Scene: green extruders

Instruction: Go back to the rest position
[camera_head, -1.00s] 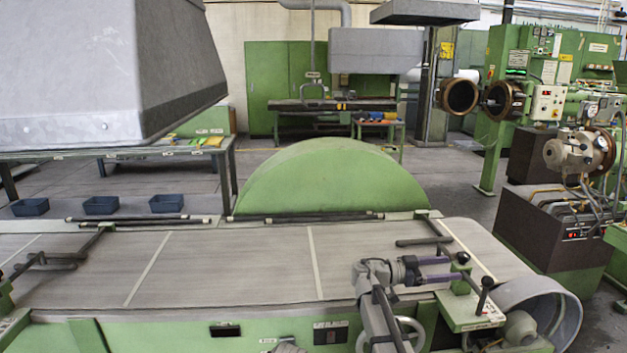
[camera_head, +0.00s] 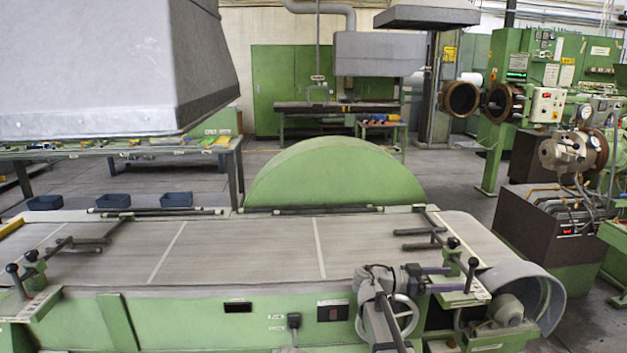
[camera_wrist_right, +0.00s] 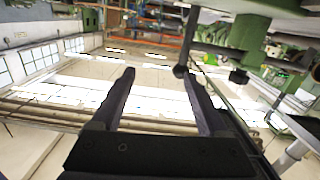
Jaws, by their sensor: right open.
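My right gripper (camera_head: 458,279) is in the lower right of the head view, in front of the near right corner of a long grey-topped green machine bed. Its two purple-tinted fingers are spread and point right, with nothing seen between them. In the right wrist view the gripper (camera_wrist_right: 158,72) shows two dark, parallel, parted fingers with a bright blurred background between them. My left gripper is not in the head view.
The bed (camera_head: 250,250) fills the lower middle. A black-knobbed lever bracket (camera_head: 462,290) is close to the right fingers in the picture; contact cannot be told. A large grey hood (camera_head: 110,75) hangs upper left. Floor beyond is open around dark bins (camera_head: 115,200).

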